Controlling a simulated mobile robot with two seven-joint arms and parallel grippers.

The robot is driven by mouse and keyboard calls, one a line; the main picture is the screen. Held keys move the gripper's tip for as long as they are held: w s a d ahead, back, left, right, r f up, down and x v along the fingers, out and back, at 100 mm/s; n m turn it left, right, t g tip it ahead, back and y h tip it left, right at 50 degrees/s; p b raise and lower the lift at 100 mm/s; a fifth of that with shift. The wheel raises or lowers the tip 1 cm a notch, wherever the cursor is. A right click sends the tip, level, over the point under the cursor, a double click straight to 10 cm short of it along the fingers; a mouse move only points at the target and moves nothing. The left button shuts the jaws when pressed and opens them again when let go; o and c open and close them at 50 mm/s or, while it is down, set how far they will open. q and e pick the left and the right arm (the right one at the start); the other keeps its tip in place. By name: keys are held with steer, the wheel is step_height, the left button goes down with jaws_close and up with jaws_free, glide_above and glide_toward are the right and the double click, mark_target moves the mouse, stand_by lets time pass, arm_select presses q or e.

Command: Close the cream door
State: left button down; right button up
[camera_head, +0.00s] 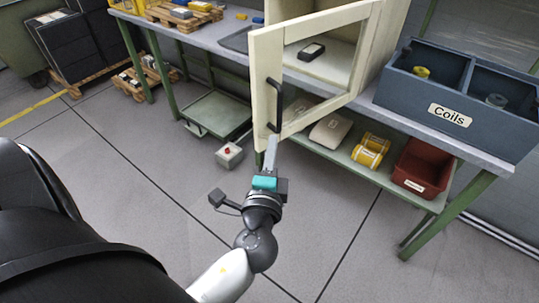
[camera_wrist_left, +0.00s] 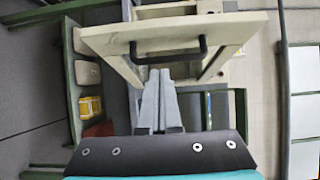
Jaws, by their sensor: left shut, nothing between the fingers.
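The cream door (camera_head: 258,75) is a framed panel with a window, standing open from the cream cabinet (camera_head: 323,68) on the workbench. It has a black bar handle (camera_head: 274,105) on its near side. My left gripper (camera_head: 271,142) is shut and empty, its fingertips close to the door's lower edge, just below the handle. In the left wrist view the door (camera_wrist_left: 115,40) and handle (camera_wrist_left: 168,52) lie ahead of the closed fingers (camera_wrist_left: 160,78). I cannot tell whether the fingertips touch the door. My right gripper is not in view.
A dark blue bin marked "Coils" (camera_head: 448,117) stands right of the cabinet on the bench. A dark device (camera_head: 311,51) lies inside the cabinet. The lower shelf holds yellow rolls (camera_head: 370,152) and a red bin (camera_head: 421,168). A grey box with a red button (camera_head: 229,154) is on the floor.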

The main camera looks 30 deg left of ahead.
mark_target(266, 111)
arm_select(q)
steer(key=w+a+p, duration=0.1)
steer(key=w+a, duration=0.4)
steer(key=shift+w, duration=0.3)
steer(key=shift+w+a, duration=0.15)
steer(key=shift+a, duration=0.3)
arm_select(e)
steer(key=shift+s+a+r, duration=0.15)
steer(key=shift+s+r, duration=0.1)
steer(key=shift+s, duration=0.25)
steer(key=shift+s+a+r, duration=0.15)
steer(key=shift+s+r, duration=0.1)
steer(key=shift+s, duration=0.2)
arm_select(q)
steer(key=shift+a, duration=0.1)
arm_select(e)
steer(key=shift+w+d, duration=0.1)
